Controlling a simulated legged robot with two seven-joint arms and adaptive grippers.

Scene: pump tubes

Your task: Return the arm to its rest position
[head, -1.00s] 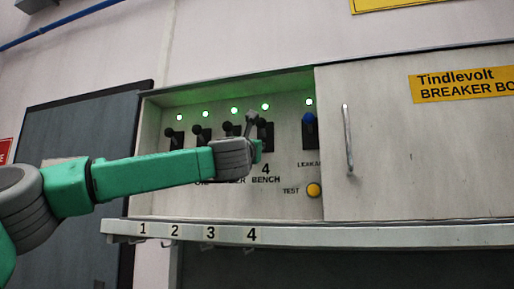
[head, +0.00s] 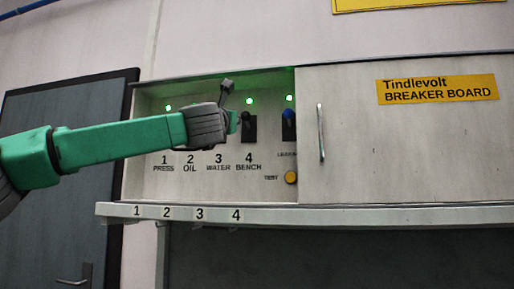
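My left arm reaches in from the left across the open breaker board (head: 150,185). My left gripper (head: 231,105) is in front of the panel, just left of the black breaker 4 BENCH (head: 250,130) and seemingly apart from it. Its fingers are small and seen side-on, so open or shut is unclear. The breaker 4 lever is up, with a green light (head: 250,101) above it. The arm and gripper hide breakers 1, 2 and 3. The blue-knobbed leakage breaker (head: 288,122) has a lit green light. My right gripper is out of view.
A yellow test button (head: 291,177) sits low on the panel. A sliding cover with an upright handle (head: 321,133) closes the board's right side. A numbered ledge (head: 300,217) juts out below. A grey door (head: 60,225) stands at the left.

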